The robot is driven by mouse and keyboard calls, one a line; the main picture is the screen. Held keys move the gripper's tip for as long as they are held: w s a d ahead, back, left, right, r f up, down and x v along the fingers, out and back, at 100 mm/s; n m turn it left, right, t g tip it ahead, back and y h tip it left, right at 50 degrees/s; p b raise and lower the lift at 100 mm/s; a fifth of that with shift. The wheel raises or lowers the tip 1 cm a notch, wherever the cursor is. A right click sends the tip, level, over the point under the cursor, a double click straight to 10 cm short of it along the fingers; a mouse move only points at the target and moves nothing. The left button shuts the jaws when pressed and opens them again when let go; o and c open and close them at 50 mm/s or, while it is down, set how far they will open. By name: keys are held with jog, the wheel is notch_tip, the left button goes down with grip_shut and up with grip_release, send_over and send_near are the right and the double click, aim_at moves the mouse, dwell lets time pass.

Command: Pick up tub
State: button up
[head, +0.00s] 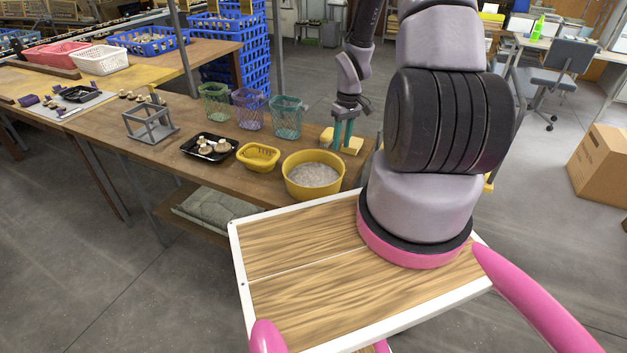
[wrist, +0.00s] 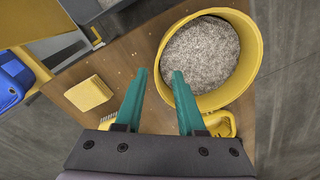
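A round yellow tub (head: 297,186) filled with grey grainy material stands near the right end of the wooden table. In the wrist view the tub (wrist: 252,62) is at the upper right, with its rim close to the right fingertip. My gripper (head: 343,134) has teal fingers and hangs over the table behind and to the right of the tub. In the wrist view my gripper (wrist: 159,74) is open, with nothing between the fingertips. Whether the right finger touches the tub I cannot tell.
A yellow block (wrist: 89,93) lies left of my fingers. A smaller yellow basket (head: 259,156), a black tray with mushrooms (head: 209,149), a teal basket (head: 286,118), a purple basket (head: 249,110) and a grey frame (head: 151,123) share the table. The table's edge runs just right of the tub.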

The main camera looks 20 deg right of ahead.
aim_at(337, 158)
jog(key=f, duration=0.4)
jog(key=shift+a+f, duration=0.25)
jog(key=shift+w+a+f, duration=0.15)
jog(key=shift+w+f, duration=0.05)
jog(key=shift+f, duration=1.1)
jog(key=shift+w+a+f, duration=0.15)
jog(key=shift+f, duration=1.15)
grip_shut()
